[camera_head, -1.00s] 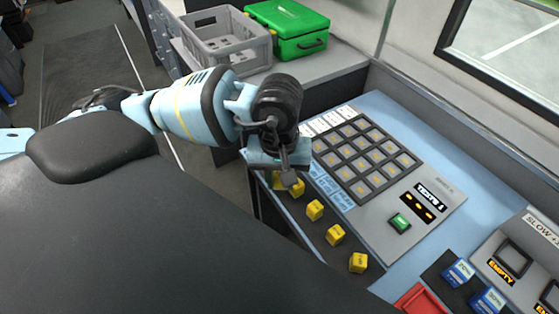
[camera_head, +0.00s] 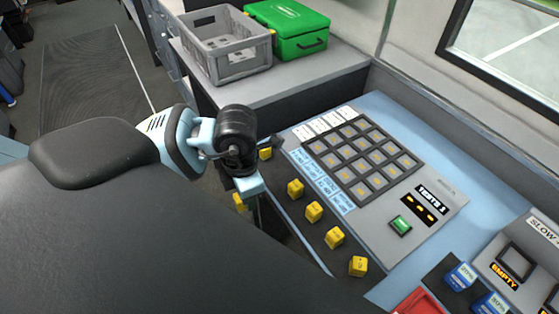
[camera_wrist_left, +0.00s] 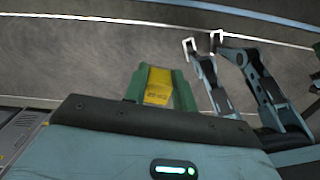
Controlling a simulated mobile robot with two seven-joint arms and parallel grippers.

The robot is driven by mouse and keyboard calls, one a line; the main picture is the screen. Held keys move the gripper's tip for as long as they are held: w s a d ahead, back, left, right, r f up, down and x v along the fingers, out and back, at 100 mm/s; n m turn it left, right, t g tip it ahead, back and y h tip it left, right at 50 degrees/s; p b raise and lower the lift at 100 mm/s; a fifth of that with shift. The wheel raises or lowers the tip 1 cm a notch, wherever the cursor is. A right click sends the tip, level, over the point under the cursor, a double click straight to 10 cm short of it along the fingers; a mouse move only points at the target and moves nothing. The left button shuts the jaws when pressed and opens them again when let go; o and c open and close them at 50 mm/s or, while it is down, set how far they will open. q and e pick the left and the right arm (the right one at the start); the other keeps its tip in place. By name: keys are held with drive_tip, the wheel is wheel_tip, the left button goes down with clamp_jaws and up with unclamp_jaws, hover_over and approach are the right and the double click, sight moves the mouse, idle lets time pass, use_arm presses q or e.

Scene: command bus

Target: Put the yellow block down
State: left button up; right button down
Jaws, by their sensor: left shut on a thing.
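My left gripper (camera_head: 243,200) is beyond the left edge of the dark strip on the console. It is shut on a yellow block (camera_head: 240,205). In the left wrist view the yellow block (camera_wrist_left: 158,85) sits between the green fingers, with grey floor behind it. Other yellow blocks (camera_head: 314,211) stand in a row on the dark strip (camera_head: 311,240). One more yellow block (camera_head: 265,153) is at the strip's far end, behind my wrist. My right gripper is not in view.
A button panel (camera_head: 440,207) with a grid of square keys lies right of the strip. Blue blocks (camera_head: 460,276) and a red tray (camera_head: 419,303) are at the lower right. A grey crate (camera_head: 225,62) and a green case (camera_head: 300,45) stand on the back counter.

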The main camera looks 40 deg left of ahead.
use_arm(q)
drive_tip(key=shift+s+a+f+n, duration=0.15)
drive_tip(key=shift+a+n, duration=0.1)
drive_tip(key=shift+n, duration=0.45)
drive_tip(key=w, duration=0.5)
drive_tip(key=w+f, duration=0.1)
drive_tip(key=w, duration=0.9)
drive_tip(key=shift+w+a+f, duration=0.15)
drive_tip(key=shift+a+f, duration=0.05)
drive_tip(key=shift+a, duration=0.1)
drive_tip(key=shift+w, duration=0.1)
drive_tip(key=shift+w, duration=0.35)
drive_tip(key=shift+f, duration=1.8)
drive_tip(key=shift+f, duration=0.15)
drive_tip(key=o, duration=1)
